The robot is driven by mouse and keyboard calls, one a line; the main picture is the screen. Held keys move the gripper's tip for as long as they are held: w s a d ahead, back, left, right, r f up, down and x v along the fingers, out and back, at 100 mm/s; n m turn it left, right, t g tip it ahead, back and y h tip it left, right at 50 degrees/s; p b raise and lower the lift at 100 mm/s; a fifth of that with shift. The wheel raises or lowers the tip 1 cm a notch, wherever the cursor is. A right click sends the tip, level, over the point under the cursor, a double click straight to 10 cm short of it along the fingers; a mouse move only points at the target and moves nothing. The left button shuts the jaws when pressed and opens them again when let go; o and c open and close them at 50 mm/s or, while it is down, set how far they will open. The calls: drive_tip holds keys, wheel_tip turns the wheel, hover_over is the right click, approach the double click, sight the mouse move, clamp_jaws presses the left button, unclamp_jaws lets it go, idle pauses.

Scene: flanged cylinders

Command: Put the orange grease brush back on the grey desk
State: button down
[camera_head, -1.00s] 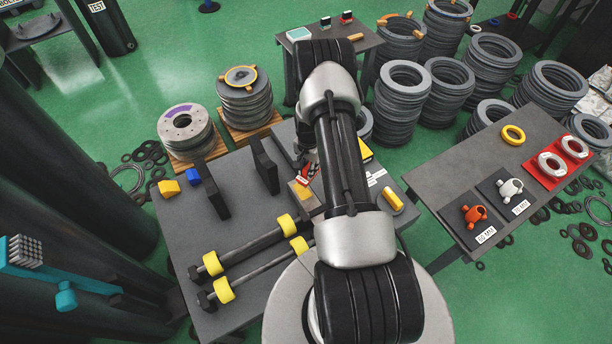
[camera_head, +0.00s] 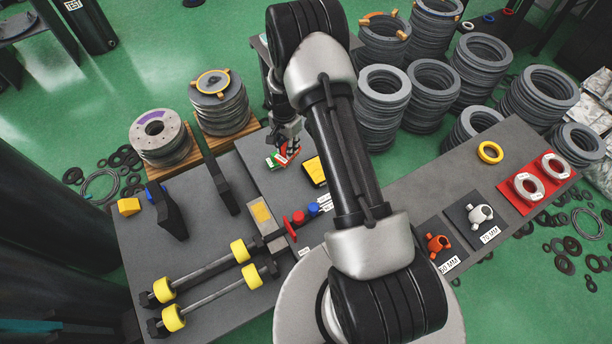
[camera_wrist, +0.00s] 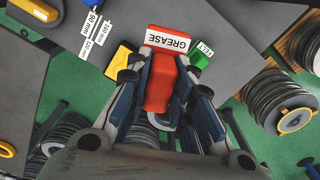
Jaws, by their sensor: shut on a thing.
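The orange-red grease brush (camera_wrist: 160,85), with a white GREASE label, is between my gripper's fingers (camera_wrist: 160,66) in the wrist view. My gripper is shut on it. In the head view my gripper (camera_head: 287,142) hangs over the back part of the grey desk (camera_head: 195,205), with the brush (camera_head: 293,152) below it, partly hidden by the fingers. The desk also fills the upper part of the wrist view (camera_wrist: 235,25). I cannot tell whether the brush touches the desk.
A green FELT-labelled item (camera_wrist: 201,57) is right beside the brush. A yellow box (camera_head: 315,171) is close by. Red (camera_head: 298,217) and blue (camera_head: 313,208) knobs and yellow-collared rods (camera_head: 205,268) occupy the desk front. Dark upright plates (camera_head: 222,185) stand to the left.

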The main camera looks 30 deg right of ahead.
drive_tip(key=f+b, duration=0.2)
drive_tip(key=f, duration=0.7)
drive_tip(key=f+b, duration=0.3)
drive_tip(key=f, duration=0.7)
drive_tip(key=shift+a+f, duration=0.2)
drive_tip(key=shift+f, duration=0.05)
drive_tip(key=c, duration=1.8)
unclamp_jaws()
drive_tip(key=shift+f, duration=0.15)
drive_tip(key=shift+c, duration=0.2)
drive_tip(key=o, duration=0.4)
